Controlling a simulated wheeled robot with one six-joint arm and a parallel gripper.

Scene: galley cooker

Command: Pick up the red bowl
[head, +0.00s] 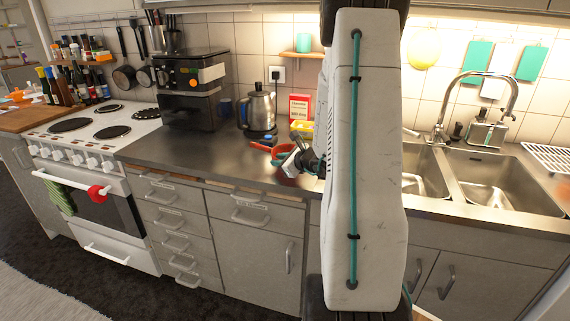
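A red bowl (286,179) appears to stand near the front edge of the steel counter, right of the middle. Only part of its red side shows, because my gripper and wrist cover the rest. My gripper (283,160) is small in the head view and sits at the bowl, over or against its rim; I cannot tell whether it touches. Its fingers are too small and overlapped to show whether they are open or shut. My white arm link hides the counter just to the right.
A kettle (259,108) and a black coffee machine (190,90) stand behind and left. A red-and-yellow box (300,108) is at the back. The double sink (425,172) lies right, the cooker (95,130) far left.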

